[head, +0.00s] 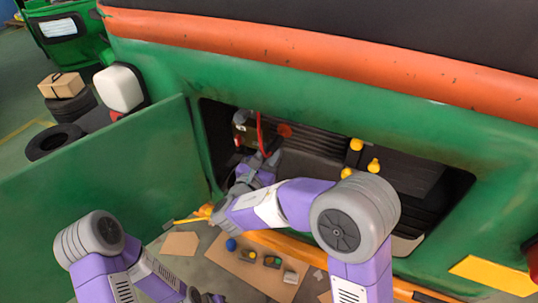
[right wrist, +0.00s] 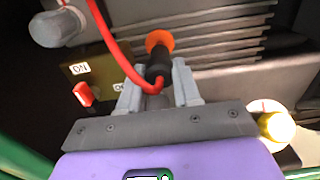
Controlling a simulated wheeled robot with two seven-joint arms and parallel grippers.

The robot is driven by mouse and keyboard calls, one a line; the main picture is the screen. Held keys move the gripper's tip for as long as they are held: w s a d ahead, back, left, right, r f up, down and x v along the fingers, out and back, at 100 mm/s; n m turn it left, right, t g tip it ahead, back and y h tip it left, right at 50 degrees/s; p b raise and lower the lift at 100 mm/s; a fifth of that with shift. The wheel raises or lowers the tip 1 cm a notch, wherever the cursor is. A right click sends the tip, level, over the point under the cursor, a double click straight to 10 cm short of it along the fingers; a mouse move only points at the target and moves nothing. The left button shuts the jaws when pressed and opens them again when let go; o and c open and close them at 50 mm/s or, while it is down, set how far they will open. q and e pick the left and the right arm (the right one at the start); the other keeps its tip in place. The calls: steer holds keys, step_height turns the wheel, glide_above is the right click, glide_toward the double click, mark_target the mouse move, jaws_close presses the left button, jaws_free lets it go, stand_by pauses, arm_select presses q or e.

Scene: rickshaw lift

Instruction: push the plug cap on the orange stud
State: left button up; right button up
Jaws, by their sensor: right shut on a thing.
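The plug cap (right wrist: 157,69) is black, with a red cable (right wrist: 113,48) joined to it, and sits between my right gripper's fingers (right wrist: 157,92). The orange stud (right wrist: 159,39) shows just beyond the cap in the right wrist view, in line with it. The cap overlaps the stud's lower edge, and I cannot tell whether they touch. In the head view my right gripper (head: 271,160) reaches into the open bay, below the orange stud (head: 284,130), and hides the cap. My left gripper (head: 203,297) is low at the bottom edge, its jaws unclear.
A box with a red switch (right wrist: 83,94) and a grey knob (right wrist: 55,27) lie left of the cap. Yellow knobs (head: 356,144) stand right of my gripper. The green door (head: 110,190) is open at left. A floor mat (head: 235,262) holds several small parts.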

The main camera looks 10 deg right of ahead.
mark_target(271, 153)
steer(key=shift+x, duration=1.6)
stand_by(2.0)
steer(key=o, duration=1)
steer(key=shift+o, duration=0.2)
steer(key=shift+c, duration=0.6)
steer(key=shift+s+a, duration=0.1)
steer(key=shift+b+v, duration=0.3)
steer(key=shift+v, duration=3.6)
